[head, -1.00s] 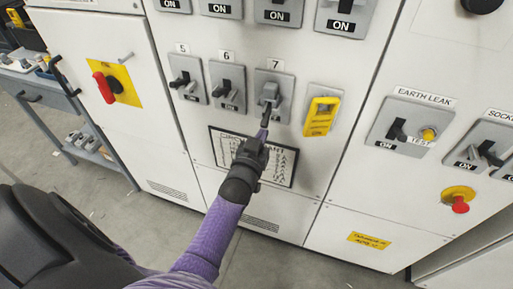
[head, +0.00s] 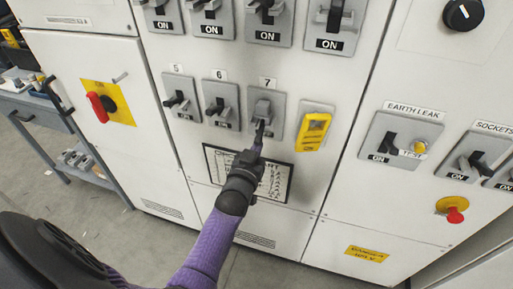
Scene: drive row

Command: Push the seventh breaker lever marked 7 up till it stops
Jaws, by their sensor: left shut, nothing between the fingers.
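The breaker marked 7 (head: 277,104) is a grey plate on the white cabinet, under a small label 7 (head: 268,83). Its grey lever (head: 263,107) sticks out from the middle of the plate. My left gripper (head: 259,128) is shut, with its fingertips at the underside of the lever; whether they touch it I cannot tell. The fingers and lever hide the lower part of the plate, so its ON mark does not show. My right gripper is not in view.
Breaker 6 (head: 222,105) and breaker 5 (head: 182,99) sit to the left. A yellow device (head: 314,131) is close on the right. A row of ON breakers is above. A framed chart (head: 278,183) is behind my wrist. A red-handled switch (head: 98,106) is far left.

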